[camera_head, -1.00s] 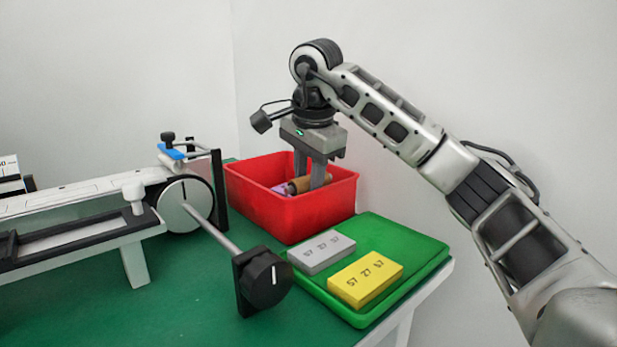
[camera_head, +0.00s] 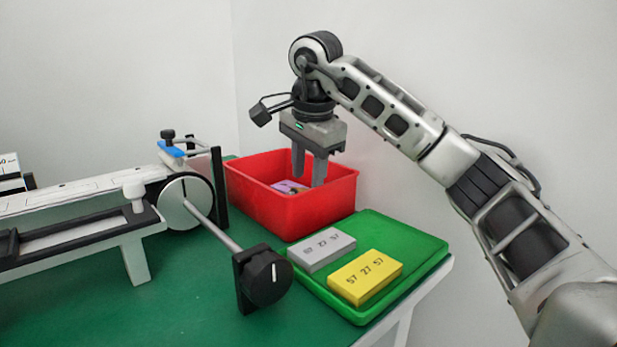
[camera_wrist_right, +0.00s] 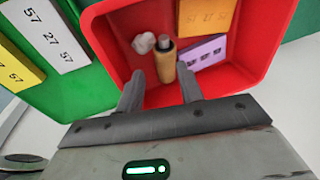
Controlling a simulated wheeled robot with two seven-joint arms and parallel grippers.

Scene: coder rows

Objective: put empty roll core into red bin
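The empty roll core (camera_wrist_right: 166,66) is a tan cylinder inside the red bin (camera_head: 305,212), in the right wrist view; it is hidden by the bin wall in the head view. The bin also shows in the right wrist view (camera_wrist_right: 111,48). My right gripper (camera_head: 308,179) points down over the bin with its fingertips inside the rim. Its two fingers are apart in the right wrist view (camera_wrist_right: 160,88), and the core lies beyond the gap between them, apart from both. My left gripper is out of view.
The bin also holds an orange block (camera_wrist_right: 207,17), a purple block (camera_wrist_right: 203,52) and a crumpled white piece (camera_wrist_right: 143,43). A green tray (camera_head: 415,245) with a grey block (camera_head: 321,250) and a yellow block (camera_head: 365,277) stands in front. A machine with a spindle (camera_head: 215,232) stands at left.

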